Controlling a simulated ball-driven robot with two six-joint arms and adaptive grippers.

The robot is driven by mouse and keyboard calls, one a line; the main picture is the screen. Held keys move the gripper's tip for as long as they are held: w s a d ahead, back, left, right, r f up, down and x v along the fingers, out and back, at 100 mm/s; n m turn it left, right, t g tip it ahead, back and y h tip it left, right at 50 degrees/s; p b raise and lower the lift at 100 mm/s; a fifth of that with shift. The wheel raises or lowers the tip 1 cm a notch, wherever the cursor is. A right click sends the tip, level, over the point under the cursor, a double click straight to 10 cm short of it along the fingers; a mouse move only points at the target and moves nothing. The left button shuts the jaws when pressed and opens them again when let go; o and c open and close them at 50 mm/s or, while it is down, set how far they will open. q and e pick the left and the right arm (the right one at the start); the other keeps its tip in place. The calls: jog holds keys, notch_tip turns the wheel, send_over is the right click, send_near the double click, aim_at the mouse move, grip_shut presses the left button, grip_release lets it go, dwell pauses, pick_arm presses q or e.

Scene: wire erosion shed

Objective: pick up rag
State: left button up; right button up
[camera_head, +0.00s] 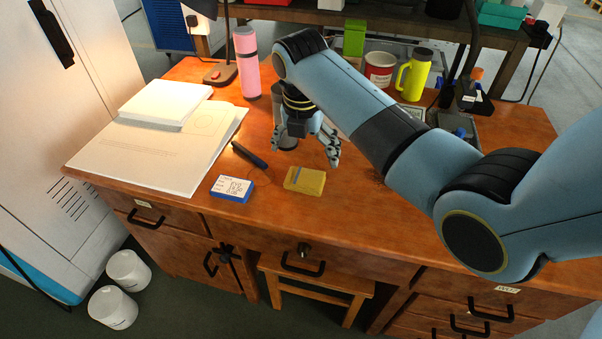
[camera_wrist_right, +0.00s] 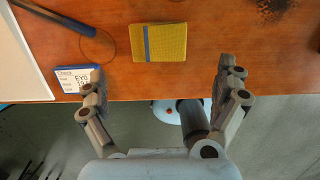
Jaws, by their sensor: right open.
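The rag (camera_head: 305,180) looks like a flat yellow folded cloth with a blue-grey stripe near one side. It lies on the orange-brown wooden desk (camera_head: 345,205) near the front edge. In the right wrist view the rag (camera_wrist_right: 172,42) is fully visible, centred beyond the fingertips. My right gripper (camera_head: 305,152) is open and empty above the desk, just behind the rag in the head view. In the right wrist view its two fingers (camera_wrist_right: 160,82) are spread wide, with nothing between the tips. My left gripper is in neither view.
A blue-and-white labelled box (camera_head: 232,188) lies left of the rag, with a dark pen-like tool (camera_head: 250,155) behind it. Papers (camera_head: 140,160) cover the left side.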

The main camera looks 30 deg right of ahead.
aim_at(305, 177)
jog(key=f, duration=0.3)
jog(key=shift+w+d+f, duration=0.15)
jog(key=shift+d+f, duration=0.05)
jog(key=shift+f, duration=0.2)
jog(key=f, duration=0.3)
jog(key=f+b, duration=0.1)
jog(key=f, duration=0.1)
jog(key=shift+w+d+f, duration=0.15)
jog(key=shift+w, duration=0.15)
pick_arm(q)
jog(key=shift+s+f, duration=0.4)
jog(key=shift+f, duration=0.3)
pick_arm(e)
jog(key=shift+c, duration=1.2)
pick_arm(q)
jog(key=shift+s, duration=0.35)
pick_arm(e)
jog(key=c, duration=0.7)
